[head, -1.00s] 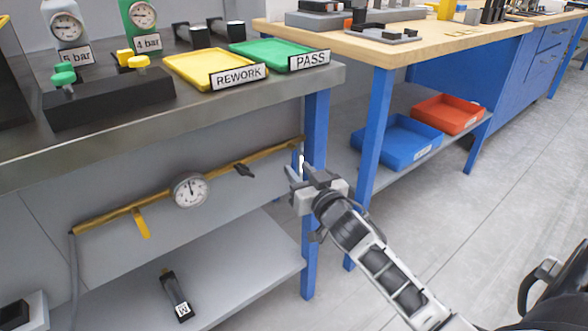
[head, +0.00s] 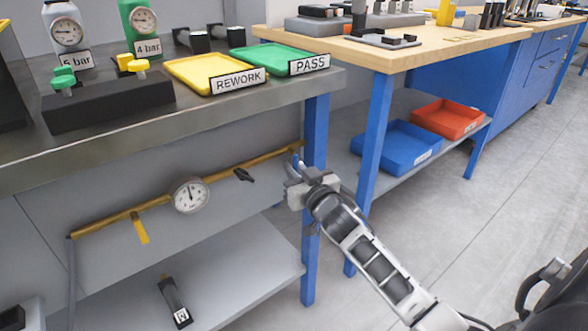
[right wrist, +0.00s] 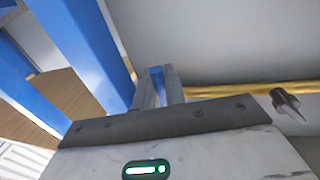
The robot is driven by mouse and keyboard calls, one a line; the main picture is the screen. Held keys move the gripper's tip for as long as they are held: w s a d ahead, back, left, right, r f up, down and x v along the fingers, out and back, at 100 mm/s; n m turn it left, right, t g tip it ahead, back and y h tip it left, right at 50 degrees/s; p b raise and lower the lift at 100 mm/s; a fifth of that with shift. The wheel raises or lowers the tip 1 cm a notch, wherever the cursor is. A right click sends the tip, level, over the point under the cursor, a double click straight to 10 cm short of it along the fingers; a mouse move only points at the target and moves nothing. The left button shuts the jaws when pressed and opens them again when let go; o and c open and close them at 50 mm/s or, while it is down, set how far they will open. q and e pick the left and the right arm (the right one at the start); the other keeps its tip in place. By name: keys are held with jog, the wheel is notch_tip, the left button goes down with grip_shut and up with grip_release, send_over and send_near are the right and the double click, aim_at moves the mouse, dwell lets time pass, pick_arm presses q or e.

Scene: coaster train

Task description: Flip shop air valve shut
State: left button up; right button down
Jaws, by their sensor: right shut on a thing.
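A brass air pipe (head: 106,223) runs along the grey panel under the steel bench, rising to the right. It carries a round gauge (head: 189,195), a yellow lever (head: 140,229) hanging down, and a small black lever (head: 243,175). A blue handle (head: 295,160) shows at the pipe's right end, partly hidden by my gripper. My right gripper (head: 294,171) is at that end, beside the blue bench leg. In the right wrist view, its two fingers (right wrist: 158,90) are closed on the blue handle (right wrist: 157,71). Which lever is the shop air valve is not labelled. My left gripper is out of view.
The blue bench leg (head: 315,135) stands close to my right gripper. A lower shelf (head: 240,270) holds a black labelled item (head: 174,302). Yellow (head: 200,72) and green (head: 270,56) trays lie on the bench. Clear floor (head: 480,220) lies to the right.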

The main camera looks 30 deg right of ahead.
jog(key=c, duration=1.5)
grip_release()
jog(key=shift+d, duration=0.1)
jog(key=shift+c, duration=0.2)
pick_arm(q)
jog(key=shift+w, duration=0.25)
